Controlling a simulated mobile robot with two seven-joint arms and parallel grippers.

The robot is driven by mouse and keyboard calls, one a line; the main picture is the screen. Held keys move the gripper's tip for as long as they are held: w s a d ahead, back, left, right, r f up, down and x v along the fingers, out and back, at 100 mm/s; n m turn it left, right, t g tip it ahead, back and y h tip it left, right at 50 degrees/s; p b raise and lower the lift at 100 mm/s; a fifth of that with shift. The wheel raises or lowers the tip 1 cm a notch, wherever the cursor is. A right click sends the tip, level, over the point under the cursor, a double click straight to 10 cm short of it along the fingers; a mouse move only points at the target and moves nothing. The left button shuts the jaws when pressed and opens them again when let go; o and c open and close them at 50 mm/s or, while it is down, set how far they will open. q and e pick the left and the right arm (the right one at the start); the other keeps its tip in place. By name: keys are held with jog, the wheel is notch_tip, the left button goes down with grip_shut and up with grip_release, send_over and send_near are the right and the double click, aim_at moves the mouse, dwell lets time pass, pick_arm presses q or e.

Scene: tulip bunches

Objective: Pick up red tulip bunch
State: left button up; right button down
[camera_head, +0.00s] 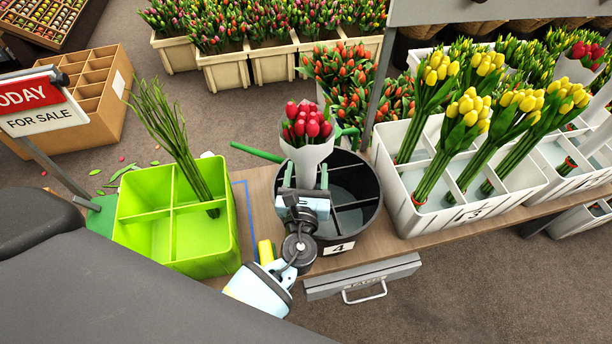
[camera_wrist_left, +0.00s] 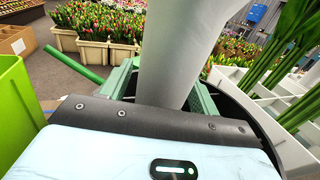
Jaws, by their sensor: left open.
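The red tulip bunch (camera_head: 307,127) is wrapped in a white paper cone and stands upright at the black divided bucket (camera_head: 371,196) marked 4. My left gripper (camera_head: 307,174) is open at the lower part of the wrap. In the left wrist view the white wrap (camera_wrist_left: 178,55) rises between the two green fingers (camera_wrist_left: 163,85), one on each side. The gripper body hides the bottom of the bunch. My right gripper is not in view.
A green divided crate (camera_head: 205,240) with bare stems stands left on the wooden table (camera_head: 345,262). White crates (camera_head: 425,228) of yellow tulips stand close on the right. A green-handled tool (camera_head: 257,153) lies behind the bucket. A metal drawer (camera_head: 363,277) is below the front edge.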

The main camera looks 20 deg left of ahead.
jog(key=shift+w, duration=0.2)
pick_arm(q)
jog(key=c, duration=1.3)
jog(key=shift+o, duration=0.2)
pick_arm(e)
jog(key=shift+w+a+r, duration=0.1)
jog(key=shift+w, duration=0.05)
pick_arm(q)
jog(key=shift+r, duration=0.1)
